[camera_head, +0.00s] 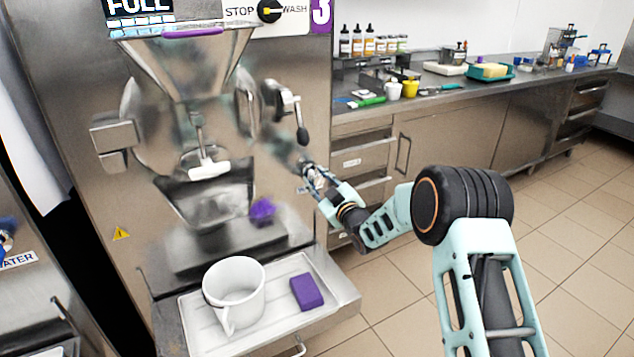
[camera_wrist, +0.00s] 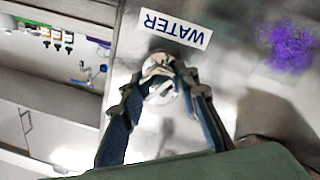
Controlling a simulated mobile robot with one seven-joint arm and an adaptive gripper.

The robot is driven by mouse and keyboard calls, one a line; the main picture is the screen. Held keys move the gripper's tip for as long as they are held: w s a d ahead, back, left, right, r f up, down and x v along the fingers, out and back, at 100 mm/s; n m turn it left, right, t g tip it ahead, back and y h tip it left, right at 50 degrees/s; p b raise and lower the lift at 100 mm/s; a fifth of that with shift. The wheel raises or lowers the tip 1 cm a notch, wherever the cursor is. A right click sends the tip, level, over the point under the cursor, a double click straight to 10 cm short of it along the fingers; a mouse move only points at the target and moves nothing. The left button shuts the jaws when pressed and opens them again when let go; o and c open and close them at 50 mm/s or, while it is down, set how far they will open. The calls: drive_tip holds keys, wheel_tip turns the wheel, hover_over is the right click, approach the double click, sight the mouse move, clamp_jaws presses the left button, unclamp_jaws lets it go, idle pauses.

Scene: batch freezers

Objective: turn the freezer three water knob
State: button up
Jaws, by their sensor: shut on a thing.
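The water knob (camera_wrist: 158,72) is a small metallic knob in the wrist view, beside the WATER label (camera_wrist: 172,28), which appears upside down there. My gripper (camera_head: 309,172) reaches the right side of the freezer front. In the wrist view my gripper (camera_wrist: 160,88) has its two fingers on either side of the knob and is shut on it. In the head view the knob is mostly hidden by the fingers.
A white pitcher (camera_head: 240,290) and a purple sponge (camera_head: 307,292) are on the tray (camera_head: 190,322) below. A black-tipped lever (camera_head: 302,135) projects above my gripper. A counter (camera_head: 430,102) with bottles and cups runs along the back. The tiled floor at right is clear.

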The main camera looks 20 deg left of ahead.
drive_tip(key=m+b, duration=0.1)
drive_tip(key=m, duration=0.1)
drive_tip(key=shift+d+f+m+b, duration=0.1)
drive_tip(key=shift+f+m+b, duration=0.05)
drive_tip(key=shift+m+b, duration=0.2)
drive_tip(key=m+b, duration=0.1)
drive_tip(key=m, duration=0.2)
drive_tip(key=shift+m+g, duration=0.25)
drive_tip(key=shift+g, duration=0.05)
drive_tip(key=m+b, duration=0.1)
drive_tip(key=m, duration=0.4)
drive_tip(key=shift+r, duration=0.2)
drive_tip(key=o, duration=1.2)
drive_tip(key=shift+c, duration=0.2)
drive_tip(key=v, duration=1.2)
drive_tip(key=shift+w+r, duration=0.1)
drive_tip(key=shift+r, duration=0.05)
